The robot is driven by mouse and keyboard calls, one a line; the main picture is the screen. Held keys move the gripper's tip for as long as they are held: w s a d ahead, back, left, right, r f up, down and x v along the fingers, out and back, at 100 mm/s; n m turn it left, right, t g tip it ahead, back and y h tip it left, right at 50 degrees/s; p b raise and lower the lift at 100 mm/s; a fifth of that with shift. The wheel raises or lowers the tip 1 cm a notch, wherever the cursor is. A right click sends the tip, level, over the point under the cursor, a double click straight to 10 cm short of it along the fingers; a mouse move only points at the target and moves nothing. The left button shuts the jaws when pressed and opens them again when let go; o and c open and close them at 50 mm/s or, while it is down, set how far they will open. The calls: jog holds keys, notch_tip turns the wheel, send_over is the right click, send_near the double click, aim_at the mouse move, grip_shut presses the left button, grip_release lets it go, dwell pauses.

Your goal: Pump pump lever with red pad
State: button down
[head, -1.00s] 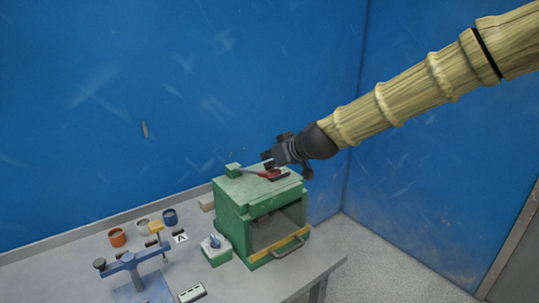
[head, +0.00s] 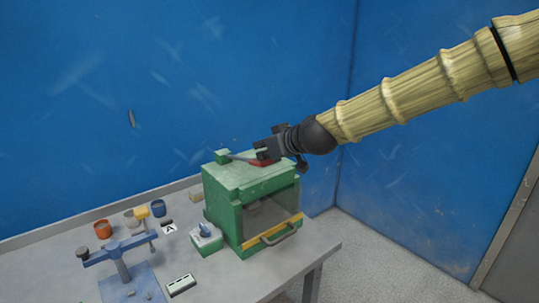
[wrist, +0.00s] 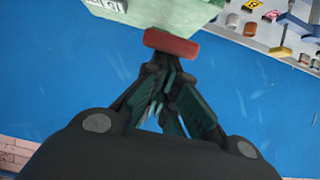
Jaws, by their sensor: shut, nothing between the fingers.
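The pump lever (head: 240,158) is a thin grey bar on top of a green box (head: 222,215). It runs from a small green block (head: 222,156) at the left to a red pad (head: 262,162) at its right end. My gripper (head: 262,153) is shut and empty, with its tips at the red pad and partly covering it in the head view. In the wrist view the red pad (wrist: 171,43) lies just beyond the shut fingertips (wrist: 160,62). I cannot tell whether they touch.
The box has a glass front and a yellow-edged handle (head: 280,233). To its left on the grey table (head: 215,272) are a switch box (head: 206,238), a blue stand (head: 120,262) and several small pots (head: 103,229). A blue wall (head: 90,100) stands close behind.

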aim_at(267, 161)
jog(key=shift+s+d+f+t+y+b, duration=0.2)
jog(key=shift+f+b, duration=0.6)
jog(key=shift+b, duration=0.6)
jog(key=shift+s+d+f+t+y+b, duration=0.1)
jog(key=shift+s+d+f+t+b, duration=0.1)
jog(key=shift+f+b, duration=0.9)
jog(key=shift+t+y, duration=0.5)
jog(key=shift+t, duration=0.1)
jog(key=f+b, duration=0.1)
jog(key=b, duration=0.2)
jog(key=s+f+b, duration=0.1)
jog(key=f+b, duration=0.1)
jog(key=b, duration=0.1)
jog(key=f+b, duration=0.2)
jog(key=shift+s+d+f+b, duration=0.1)
jog(key=shift+s+d+b, duration=0.1)
jog(key=shift+d+b, duration=0.2)
jog(key=shift+f, duration=0.2)
jog(key=shift+r, duration=0.1)
notch_tip(267, 161, up, 5)
jog(key=p, duration=0.3)
jog(key=b+v, duration=0.2)
jog(key=v, duration=0.8)
jog(key=shift+d, duration=0.1)
